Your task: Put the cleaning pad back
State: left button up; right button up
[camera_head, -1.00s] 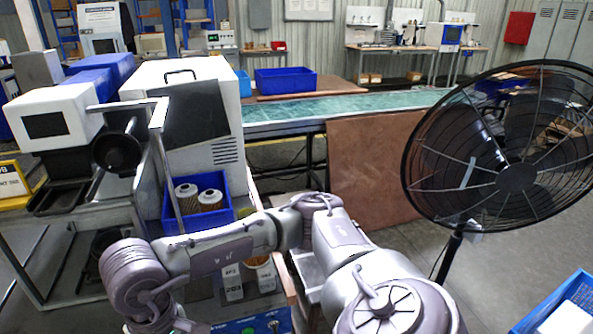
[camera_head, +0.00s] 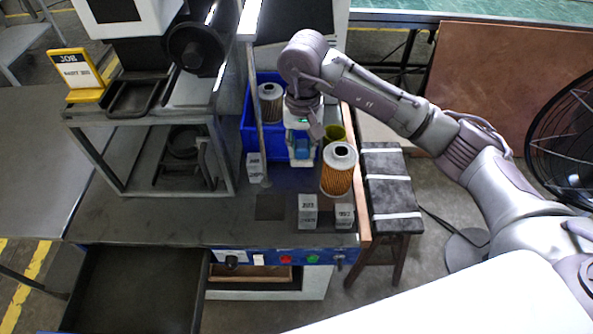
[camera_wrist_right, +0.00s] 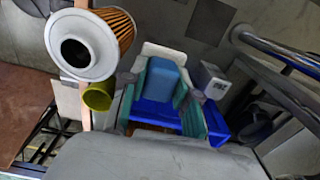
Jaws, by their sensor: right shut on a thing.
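The cleaning pad looks to be the light blue block (camera_wrist_right: 165,80) in the right wrist view. It is held between the teal-lined fingers of my right gripper (camera_wrist_right: 160,98). In the head view, my right gripper (camera_head: 302,158) points down over the bench, in front of the blue bin, with the blue pad (camera_head: 301,148) showing between its fingers. Whether the pad touches the bench cannot be told. A dark square patch (camera_head: 270,207) lies bare on the bench, nearer the front than the gripper. My left gripper is not in view.
A pleated filter cartridge (camera_head: 338,172) stands right of the gripper, near a yellow-green cup (camera_head: 335,132). Another cartridge (camera_head: 270,103) is in the blue bin (camera_head: 249,130). Labelled grey blocks (camera_head: 308,211) stand around the patch. A metal post (camera_head: 261,130) rises left of the gripper. A drawer (camera_head: 135,290) is open.

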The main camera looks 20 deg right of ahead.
notch_tip(320, 180, down, 6)
jog(key=shift+f+p, duration=0.1)
jog(key=shift+p, duration=0.7)
jog(key=f, duration=0.4)
jog(key=shift+w+p, duration=0.2)
jog(key=shift+p, duration=0.2)
jog(key=shift+f, duration=0.1)
jog(key=o, duration=1)
